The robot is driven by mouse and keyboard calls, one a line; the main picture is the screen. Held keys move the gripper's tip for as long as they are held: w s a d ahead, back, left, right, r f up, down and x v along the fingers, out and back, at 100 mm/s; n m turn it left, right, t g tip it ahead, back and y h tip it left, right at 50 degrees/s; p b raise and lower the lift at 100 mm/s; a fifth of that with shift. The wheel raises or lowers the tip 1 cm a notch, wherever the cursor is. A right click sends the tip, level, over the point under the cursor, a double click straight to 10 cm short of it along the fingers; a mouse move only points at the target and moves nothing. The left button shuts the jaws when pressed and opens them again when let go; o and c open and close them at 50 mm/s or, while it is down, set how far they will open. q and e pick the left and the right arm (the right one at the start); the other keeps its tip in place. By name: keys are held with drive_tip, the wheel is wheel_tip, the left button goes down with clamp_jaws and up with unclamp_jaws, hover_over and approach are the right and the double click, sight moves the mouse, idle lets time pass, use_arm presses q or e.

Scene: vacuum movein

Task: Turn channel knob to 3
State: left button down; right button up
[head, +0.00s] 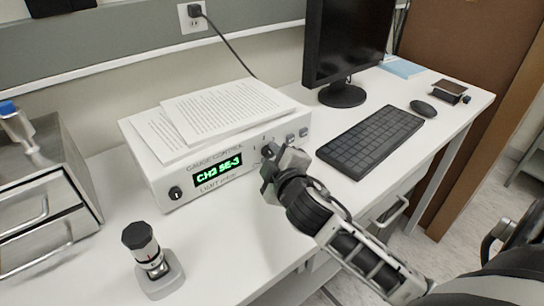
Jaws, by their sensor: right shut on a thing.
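The gauge control box (145,168) is a white unit on the white desk. Its green display (218,171) appears to read "CH3 5E-3". A black knob (176,193) is at the left of the front panel. My right gripper (270,163) is at the right part of the panel, shut on the channel knob, which its fingers mostly hide. My left gripper is not in view.
Printed papers (225,108) lie on top of the box. A keyboard (370,140), a mouse (423,108) and a monitor (345,45) are to the right. A black-capped valve (150,262) stands in front left. A metal case (40,200) is at the left edge.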

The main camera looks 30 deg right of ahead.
drive_tip(key=m, duration=0.1)
drive_tip(key=m+y, duration=0.1)
drive_tip(key=m, duration=0.1)
drive_tip(key=shift+d+r+g+y, duration=0.2)
drive_tip(key=shift+r+g+y, duration=0.05)
drive_tip(key=shift+g+y, duration=0.15)
drive_tip(key=m+y, duration=0.2)
drive_tip(key=m, duration=0.1)
drive_tip(key=shift+d+g, duration=0.2)
drive_tip(key=shift+g, duration=0.1)
drive_tip(key=m+y, duration=0.2)
drive_tip(key=m, duration=0.1)
drive_tip(key=shift+d, duration=0.25)
drive_tip(key=shift+w+d+m+y, duration=0.1)
drive_tip(key=shift+m+y, duration=0.7)
drive_tip(key=shift+m, duration=0.4)
drive_tip(key=o, duration=1)
